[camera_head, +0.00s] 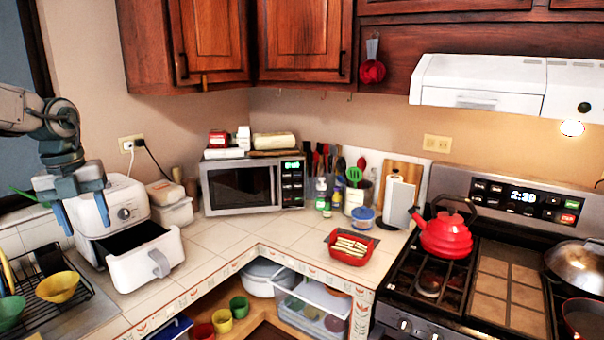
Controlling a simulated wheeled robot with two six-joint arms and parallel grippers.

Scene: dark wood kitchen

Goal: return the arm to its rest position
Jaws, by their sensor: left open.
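My left gripper (84,216) hangs down from the left edge of the view, with its blue fingers apart and nothing between them. It is in front of the left side of the white air fryer (126,203). The air fryer's drawer (148,262) is pulled out, and its dark inside looks empty. I cannot tell whether the fingers touch the air fryer. My right gripper is not in view.
A dish rack (88,308) with a yellow bowl (58,287) stands below the gripper. A microwave (240,188), a red tray (349,258) of pale sticks and a red kettle (446,236) stand farther right. The counter before the microwave is clear.

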